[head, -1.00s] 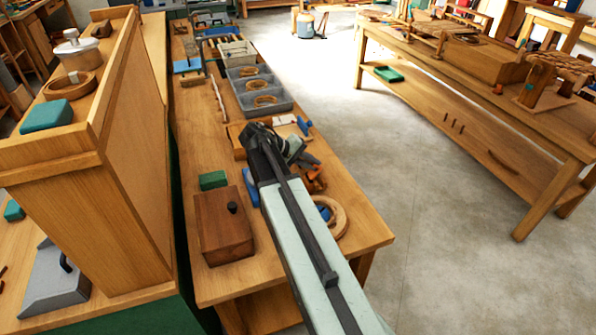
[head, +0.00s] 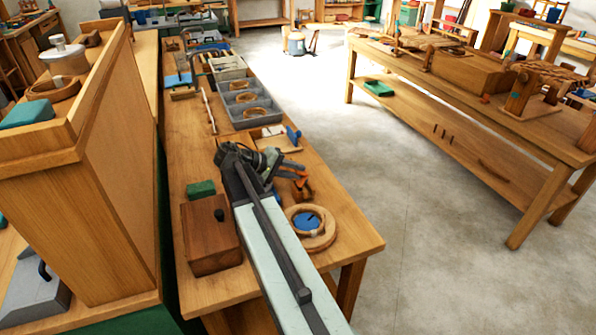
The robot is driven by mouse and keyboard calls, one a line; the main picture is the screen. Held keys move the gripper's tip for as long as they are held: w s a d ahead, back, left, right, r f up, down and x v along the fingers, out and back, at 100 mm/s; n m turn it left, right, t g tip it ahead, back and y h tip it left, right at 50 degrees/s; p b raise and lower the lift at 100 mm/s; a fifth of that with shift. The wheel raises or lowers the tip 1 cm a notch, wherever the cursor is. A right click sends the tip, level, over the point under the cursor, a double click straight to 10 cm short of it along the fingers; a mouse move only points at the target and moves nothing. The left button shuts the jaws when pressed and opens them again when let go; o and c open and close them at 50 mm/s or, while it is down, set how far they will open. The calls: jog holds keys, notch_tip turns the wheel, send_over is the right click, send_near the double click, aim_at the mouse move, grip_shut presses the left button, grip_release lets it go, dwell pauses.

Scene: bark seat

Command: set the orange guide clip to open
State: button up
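An orange part (head: 299,178), which looks like the guide clip, shows just right of my arm's end on the long wooden bench. It sits by a small brown wooden piece (head: 304,192). Its shape is partly hidden, and I cannot tell whether it is open or shut. My gripper (head: 268,168) is close to its left, among dark and grey-green parts. The fingertips are not clear, and I cannot tell whether they touch the clip.
A brown lidded box (head: 208,245) and a green block (head: 201,189) lie left of my arm. A wooden ring (head: 329,235) around a blue disc lies to the right. Grey trays (head: 246,118) stand behind. A tall wooden shelf (head: 95,200) borders the left; open floor lies right.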

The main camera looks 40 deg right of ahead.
jog(key=shift+o, duration=0.3)
jog(key=shift+s, duration=0.1)
jog(key=p+v, duration=0.3)
jog(key=v, duration=0.4)
jog(key=shift+a+r+p, duration=0.2)
jog(key=shift+a+p, duration=0.1)
jog(key=shift+p, duration=0.1)
